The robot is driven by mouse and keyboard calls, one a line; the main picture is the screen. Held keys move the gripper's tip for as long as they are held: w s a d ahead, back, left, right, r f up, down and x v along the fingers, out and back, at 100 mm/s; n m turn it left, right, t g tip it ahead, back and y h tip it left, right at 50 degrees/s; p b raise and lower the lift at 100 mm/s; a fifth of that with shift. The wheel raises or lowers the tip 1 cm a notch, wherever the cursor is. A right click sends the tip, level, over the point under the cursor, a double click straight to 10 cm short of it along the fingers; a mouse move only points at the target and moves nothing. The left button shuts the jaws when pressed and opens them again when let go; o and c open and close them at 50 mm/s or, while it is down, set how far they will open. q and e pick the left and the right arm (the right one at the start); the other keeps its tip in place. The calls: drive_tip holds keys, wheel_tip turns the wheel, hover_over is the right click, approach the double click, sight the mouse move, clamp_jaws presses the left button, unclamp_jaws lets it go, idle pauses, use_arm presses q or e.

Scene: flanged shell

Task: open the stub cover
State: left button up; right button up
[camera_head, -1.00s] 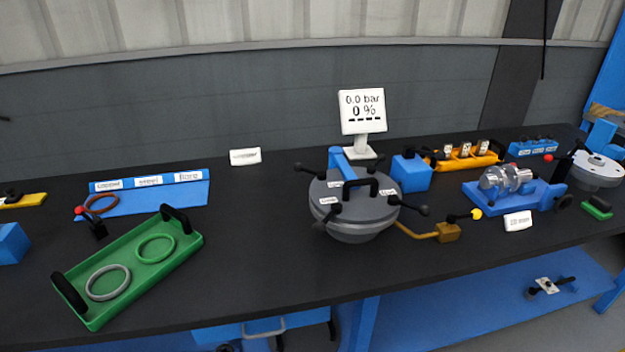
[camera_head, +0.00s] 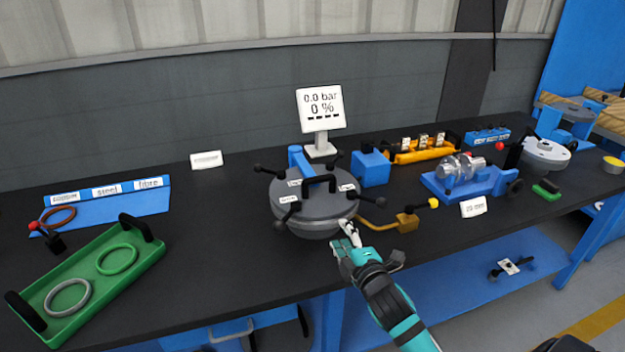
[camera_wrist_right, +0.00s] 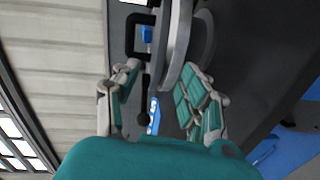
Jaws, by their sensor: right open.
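The grey round vessel (camera_head: 312,222) stands mid-table with a flat round cover (camera_head: 312,203) on top. The cover bears a black bridge handle (camera_head: 319,180) and small white labels. Several black-knobbed clamp levers, one at the front left (camera_head: 290,210), stick out around the rim. My right gripper (camera_head: 345,232) is open at the vessel's front right, just below the rim. In the right wrist view the gripper (camera_wrist_right: 160,105) has its fingers apart, with the vessel's rim (camera_wrist_right: 175,45) and a black-knobbed lever (camera_wrist_right: 143,112) beyond them. Contact cannot be told. My left gripper is not in view.
A brass valve (camera_head: 407,222) on a pipe lies right of the vessel. A blue block (camera_head: 371,167) and a gauge display (camera_head: 321,108) reading 0.0 bar stand behind. A green tray (camera_head: 85,280) with rings is at left. The table between tray and vessel is clear.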

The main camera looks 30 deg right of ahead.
sight(320, 182)
wheel_tip(320, 182, up, 4)
drive_tip(key=w+r+n+t, duration=0.1)
drive_tip(key=w+n, duration=0.1)
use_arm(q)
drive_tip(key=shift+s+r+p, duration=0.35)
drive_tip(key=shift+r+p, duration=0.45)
use_arm(e)
drive_tip(key=x, duration=1.6)
drive_tip(key=shift+w+d+f, duration=0.1)
drive_tip(key=shift+w+d, duration=0.05)
drive_tip(key=shift+d, duration=0.3)
drive_tip(key=shift+c, duration=0.2)
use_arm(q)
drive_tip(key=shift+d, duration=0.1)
use_arm(e)
clamp_jaws()
